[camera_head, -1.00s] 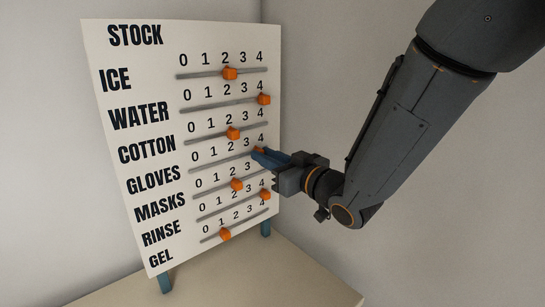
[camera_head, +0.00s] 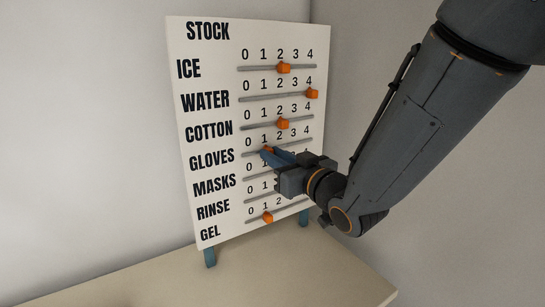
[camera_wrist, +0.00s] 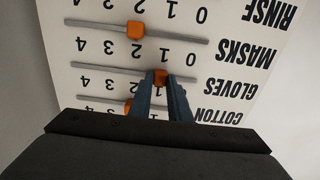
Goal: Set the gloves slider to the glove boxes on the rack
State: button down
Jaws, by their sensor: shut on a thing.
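The white STOCK board (camera_head: 188,52) stands upright on blue feet, with sliders numbered 0 to 4. The GLOVES row has an orange knob (camera_head: 268,149) on a grey track, at about the 1. My gripper (camera_head: 266,155) is shut on this knob. The wrist view shows the board upside down, with the knob (camera_wrist: 160,76) between my blue fingertips (camera_wrist: 161,84). No glove boxes or rack show in these frames.
The COTTON knob (camera_head: 283,124) is just above, at about 2. The MASKS knob (camera_wrist: 135,31) is at about 2, hidden in the head view. The GEL knob (camera_head: 267,217) is lower down. The beige tabletop (camera_head: 290,275) is clear in front.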

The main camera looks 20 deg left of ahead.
jog(key=c, duration=1.6)
grip_release()
jog(key=shift+c, duration=0.2)
jog(key=b+v, duration=0.1)
jog(key=v, duration=0.7)
jog(key=shift+b, duration=0.4)
jog(key=shift+w, duration=0.1)
